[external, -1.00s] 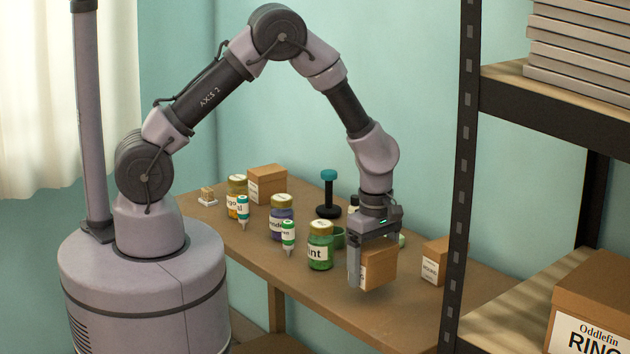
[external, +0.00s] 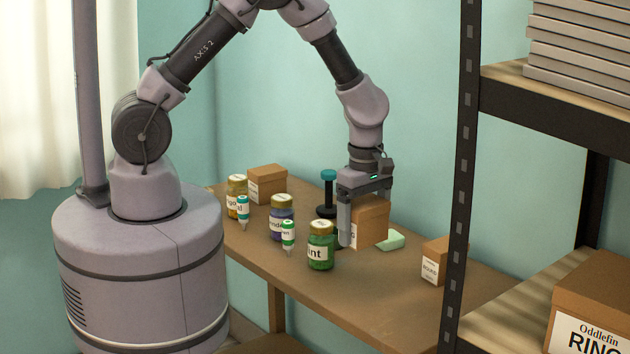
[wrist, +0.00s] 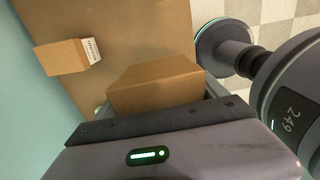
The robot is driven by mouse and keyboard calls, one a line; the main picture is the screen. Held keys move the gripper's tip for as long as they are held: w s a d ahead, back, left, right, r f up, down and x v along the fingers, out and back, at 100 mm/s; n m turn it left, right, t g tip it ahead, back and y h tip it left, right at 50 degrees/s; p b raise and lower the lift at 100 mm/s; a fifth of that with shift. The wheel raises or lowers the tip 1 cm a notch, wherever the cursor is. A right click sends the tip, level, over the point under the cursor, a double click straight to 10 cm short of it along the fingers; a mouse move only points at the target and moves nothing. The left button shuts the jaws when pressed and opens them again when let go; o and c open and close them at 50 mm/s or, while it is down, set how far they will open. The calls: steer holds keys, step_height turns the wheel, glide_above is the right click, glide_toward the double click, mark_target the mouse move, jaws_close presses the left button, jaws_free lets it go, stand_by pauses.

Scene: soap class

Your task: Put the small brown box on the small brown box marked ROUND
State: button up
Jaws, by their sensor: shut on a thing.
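My gripper (external: 364,215) is shut on a small brown box (external: 371,222), holding it above the table beside the green jar. The held box has a white label, partly hidden by a finger. It also shows in the wrist view (wrist: 155,84) in front of my gripper. The small brown box marked ROUND (external: 437,260) stands on the table to the right of my gripper, apart from it, near the shelf post. In the wrist view a box with a white label, apparently this one (wrist: 62,57), stands at the left. Its top is bare.
Jars with yellow, purple and green (external: 321,246) contents, small bottles (external: 288,237) and another brown box (external: 267,184) stand on the left of the table (external: 350,300). A pale green bar (external: 391,240) lies behind the held box. A dark shelf post (external: 462,180) rises at the right.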

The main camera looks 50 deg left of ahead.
steer(key=b, duration=0.2)
glide_above(437, 248)
steer(key=shift+w+f, duration=0.1)
steer(key=shift+f, duration=0.4)
step_height(437, 248, down, 4)
steer(key=shift+r+b, duration=0.25)
steer(key=shift+b, duration=0.65)
steer(key=shift+r, duration=0.15)
